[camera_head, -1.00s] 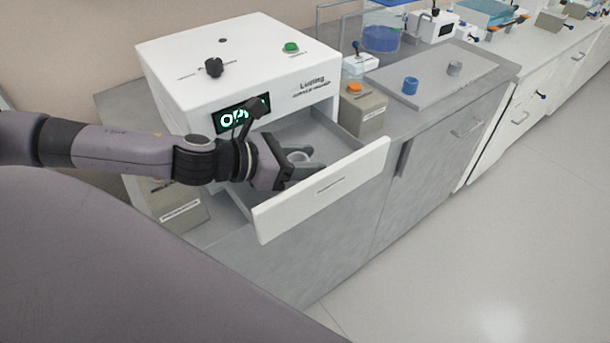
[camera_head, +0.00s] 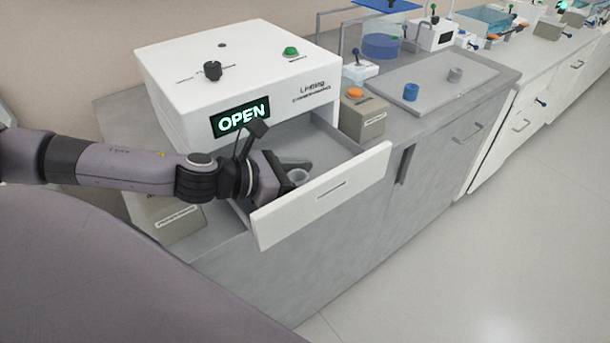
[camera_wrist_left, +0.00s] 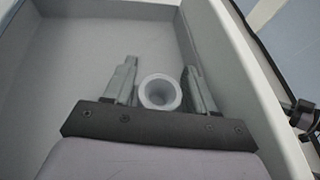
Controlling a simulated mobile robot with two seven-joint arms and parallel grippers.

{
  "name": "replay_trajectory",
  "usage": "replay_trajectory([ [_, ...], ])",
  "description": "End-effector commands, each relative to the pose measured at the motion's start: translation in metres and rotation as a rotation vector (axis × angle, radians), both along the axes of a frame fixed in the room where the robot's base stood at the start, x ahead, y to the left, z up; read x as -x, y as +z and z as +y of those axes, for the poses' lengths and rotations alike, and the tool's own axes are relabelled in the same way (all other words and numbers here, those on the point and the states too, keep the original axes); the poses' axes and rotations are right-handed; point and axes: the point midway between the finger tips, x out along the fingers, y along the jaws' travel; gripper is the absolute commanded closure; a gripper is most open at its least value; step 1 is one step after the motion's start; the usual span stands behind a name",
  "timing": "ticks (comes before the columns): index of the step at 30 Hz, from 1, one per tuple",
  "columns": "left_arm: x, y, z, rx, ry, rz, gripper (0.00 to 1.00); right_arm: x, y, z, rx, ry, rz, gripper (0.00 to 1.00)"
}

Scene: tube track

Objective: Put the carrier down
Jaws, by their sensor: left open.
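The carrier, a small pale round cup-like piece (camera_head: 299,176), is inside the open drawer (camera_head: 325,190) of the white machine. In the left wrist view the carrier (camera_wrist_left: 160,93) shows its round open top between my two fingers. My left gripper (camera_head: 298,172) reaches down into the drawer. In the left wrist view its fingers (camera_wrist_left: 161,88) stand apart on either side of the carrier, with a small gap visible, so it is open. The carrier's base is hidden. My right gripper is not in view.
The white machine (camera_head: 235,75) shows a lit OPEN sign (camera_head: 241,117) above the drawer. A box with an orange button (camera_head: 362,115) stands right of the drawer. Further right, a grey tray (camera_head: 440,82) holds a blue cylinder (camera_head: 411,91) and a grey one (camera_head: 455,74). The drawer's left part is empty.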

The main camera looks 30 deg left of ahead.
Motion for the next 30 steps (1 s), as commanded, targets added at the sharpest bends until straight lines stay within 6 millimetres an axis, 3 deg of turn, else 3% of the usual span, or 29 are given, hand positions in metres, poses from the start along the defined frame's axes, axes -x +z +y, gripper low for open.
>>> replay_trajectory([
  [18,0.048,0.024,0.033,-0.002,0.001,-0.001,0.44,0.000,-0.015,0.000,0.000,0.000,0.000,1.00],
  [30,0.058,0.031,0.039,-0.001,0.000,-0.001,0.44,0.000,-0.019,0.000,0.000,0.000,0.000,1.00],
])
